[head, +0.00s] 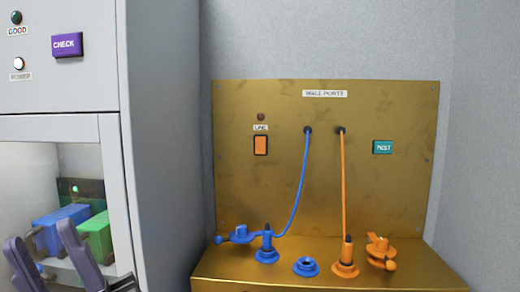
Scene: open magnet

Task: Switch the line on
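The line switch (261,145) is a small orange rocker in a dark frame on the left part of the brass wall panel (390,200). A label reading "LINE" (260,128) sits just above it. Above the label is a small dark red lamp (261,117) that looks unlit. Which way the rocker is tipped is too small to tell. My gripper (39,236) shows at the bottom left, in front of the grey cabinet. Its two purple-grey fingers are spread apart with nothing seen between their tips. It is well to the left of the switch and lower in the picture.
The grey cabinet (165,130) stands at left with a purple CHECK button (67,45) and a window showing blue (60,230) and green blocks (95,235). Blue (300,185) and orange cables (343,185) hang to fittings on the brass ledge. A teal button (382,147) is right.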

